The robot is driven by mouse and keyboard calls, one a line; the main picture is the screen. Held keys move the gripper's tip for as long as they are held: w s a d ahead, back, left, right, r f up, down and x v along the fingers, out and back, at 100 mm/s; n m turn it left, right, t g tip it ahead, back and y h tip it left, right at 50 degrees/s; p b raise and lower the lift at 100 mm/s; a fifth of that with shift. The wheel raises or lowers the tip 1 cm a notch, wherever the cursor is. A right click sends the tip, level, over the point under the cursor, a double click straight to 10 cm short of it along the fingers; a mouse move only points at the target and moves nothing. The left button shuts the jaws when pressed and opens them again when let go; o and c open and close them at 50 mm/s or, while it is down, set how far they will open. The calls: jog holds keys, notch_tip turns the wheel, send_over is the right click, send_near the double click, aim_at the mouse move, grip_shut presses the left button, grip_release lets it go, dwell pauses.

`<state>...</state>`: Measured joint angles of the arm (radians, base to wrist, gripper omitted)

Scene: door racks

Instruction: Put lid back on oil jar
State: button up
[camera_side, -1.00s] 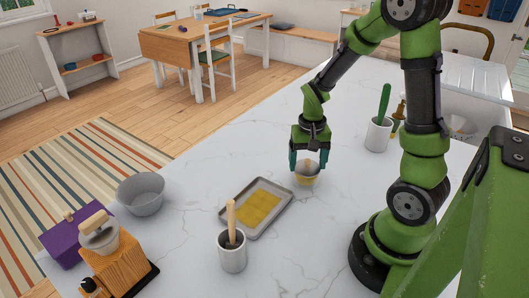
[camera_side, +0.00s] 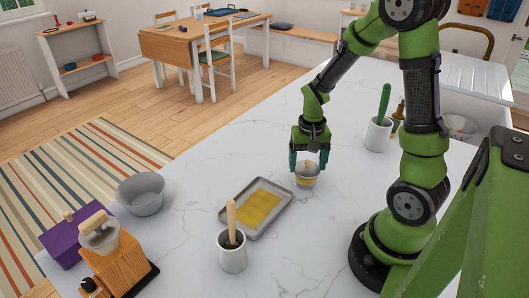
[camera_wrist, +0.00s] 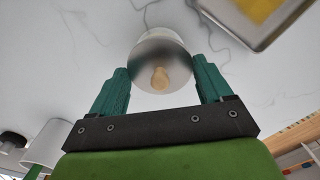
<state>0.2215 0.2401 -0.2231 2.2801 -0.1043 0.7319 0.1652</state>
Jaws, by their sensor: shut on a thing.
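The oil jar (camera_side: 307,182) is a small pale pot with yellow showing, upright on the white counter. The lid (camera_side: 306,171) is pale grey and round, at the jar's top between my fingers. In the wrist view the lid (camera_wrist: 160,50) shows with its wooden knob toward the camera, and it hides most of the jar. My gripper (camera_side: 308,161) points down over the jar, with one green finger on each side of the lid. It also shows in the wrist view (camera_wrist: 159,70), shut on the lid. I cannot tell whether a gap is left between lid and jar.
A grey tray (camera_side: 229,211) with a yellow sheet lies to the left. A white holder (camera_side: 377,136) stands behind right. The counter around the jar is clear.

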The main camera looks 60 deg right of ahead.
dwell(0.4)
jog(key=o, duration=0.9)
jog(key=shift+o, duration=0.2)
jog(key=shift+r, duration=0.1)
jog(key=shift+r, duration=3.4)
grip_shut()
jog(key=shift+f, duration=0.25)
jog(key=shift+f, duration=1.95)
